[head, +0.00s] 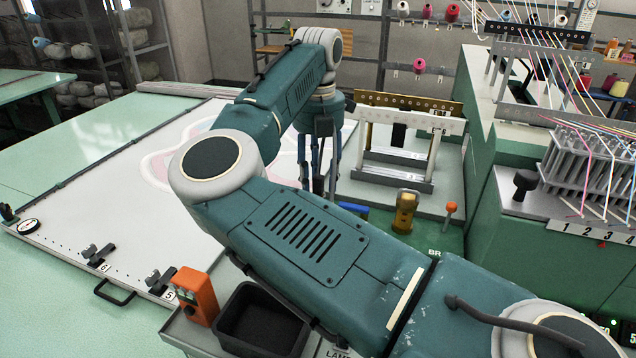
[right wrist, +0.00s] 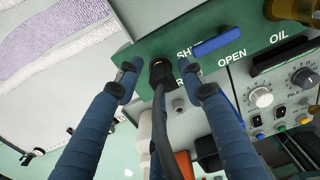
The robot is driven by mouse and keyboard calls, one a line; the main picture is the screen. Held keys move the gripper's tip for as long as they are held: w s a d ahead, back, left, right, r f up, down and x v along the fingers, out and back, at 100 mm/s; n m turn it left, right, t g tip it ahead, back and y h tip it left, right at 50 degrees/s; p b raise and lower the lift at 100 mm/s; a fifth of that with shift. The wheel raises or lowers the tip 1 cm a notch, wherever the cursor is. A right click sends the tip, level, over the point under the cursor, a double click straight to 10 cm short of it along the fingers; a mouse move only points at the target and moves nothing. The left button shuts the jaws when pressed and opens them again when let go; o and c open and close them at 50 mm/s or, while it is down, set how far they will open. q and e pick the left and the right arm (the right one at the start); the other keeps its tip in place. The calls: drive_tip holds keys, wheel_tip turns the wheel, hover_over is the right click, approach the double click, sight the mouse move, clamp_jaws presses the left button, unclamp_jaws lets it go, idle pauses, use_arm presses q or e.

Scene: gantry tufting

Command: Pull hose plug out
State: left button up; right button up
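The hose plug (right wrist: 160,72) is black and sits at the green panel, near lettering that is partly covered. Its dark hose (right wrist: 162,125) runs down between my fingers in the right wrist view. My right gripper (right wrist: 162,70) is open, with one blue fingertip on each side of the plug and a gap showing on both sides. In the head view my right gripper (head: 318,182) points down beyond my arm; the plug is hidden there. My left gripper is in neither view.
A blue lever (right wrist: 217,42) marked SHUT and OPEN is close to the right finger. A brass fitting (head: 405,211) and an orange knob (head: 451,208) stand nearby. A black bin (head: 262,322) and an orange box (head: 194,295) are in front. The white tufting bed (head: 100,215) lies left.

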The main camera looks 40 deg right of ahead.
sight(318, 177)
wheel_tip(318, 177, up, 10)
drive_tip(key=shift+f+b, duration=0.2)
drive_tip(key=shift+b, duration=0.5)
drive_tip(key=shift+s+f, duration=0.1)
drive_tip(key=shift+f, duration=0.05)
